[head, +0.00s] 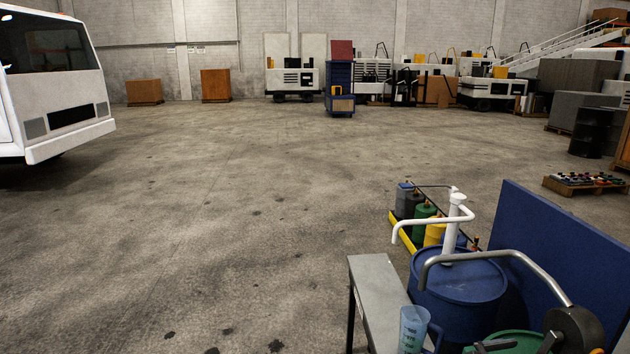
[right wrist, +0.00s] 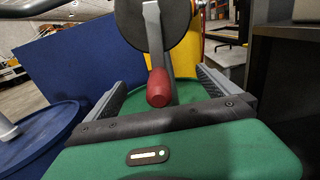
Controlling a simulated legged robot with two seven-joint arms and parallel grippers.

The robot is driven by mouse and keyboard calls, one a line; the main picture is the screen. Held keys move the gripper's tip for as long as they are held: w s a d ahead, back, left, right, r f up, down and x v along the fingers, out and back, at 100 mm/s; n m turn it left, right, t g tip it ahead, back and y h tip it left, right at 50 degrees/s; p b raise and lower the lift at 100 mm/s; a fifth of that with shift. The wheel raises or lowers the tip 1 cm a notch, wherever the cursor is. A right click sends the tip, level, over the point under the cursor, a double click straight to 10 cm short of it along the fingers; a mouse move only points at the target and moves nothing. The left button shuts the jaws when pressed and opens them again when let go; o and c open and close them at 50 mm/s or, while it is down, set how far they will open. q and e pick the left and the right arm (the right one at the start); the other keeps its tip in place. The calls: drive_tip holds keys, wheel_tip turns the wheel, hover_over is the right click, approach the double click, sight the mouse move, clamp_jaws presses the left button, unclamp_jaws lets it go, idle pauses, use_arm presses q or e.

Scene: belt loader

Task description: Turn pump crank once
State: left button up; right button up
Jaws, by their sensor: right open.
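A rotary pump with a dark round body (head: 574,330) and a bent grey metal spout (head: 500,256) is at the lower right of the head view, over a green drum (head: 518,342). In the right wrist view, the round pump body (right wrist: 152,20) carries a grey crank arm (right wrist: 154,45) ending in a red handle (right wrist: 159,88). The crank arm points down toward my palm. My right gripper (right wrist: 160,80) is open, with one finger on each side of the red handle and visible gaps to both. My left gripper is not in view.
A blue drum (head: 460,290) with a white pump (head: 455,225) stands beside the green one. A grey bench (head: 375,285) holds a translucent jug (head: 413,328). A blue panel (head: 560,255) stands behind the drums. Open floor lies to the left.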

drive_tip(key=shift+a, duration=0.1)
drive_tip(key=a+p, duration=0.2)
drive_tip(key=a, duration=0.7)
drive_tip(key=shift+s+a, duration=0.4)
drive_tip(key=shift+s, duration=0.05)
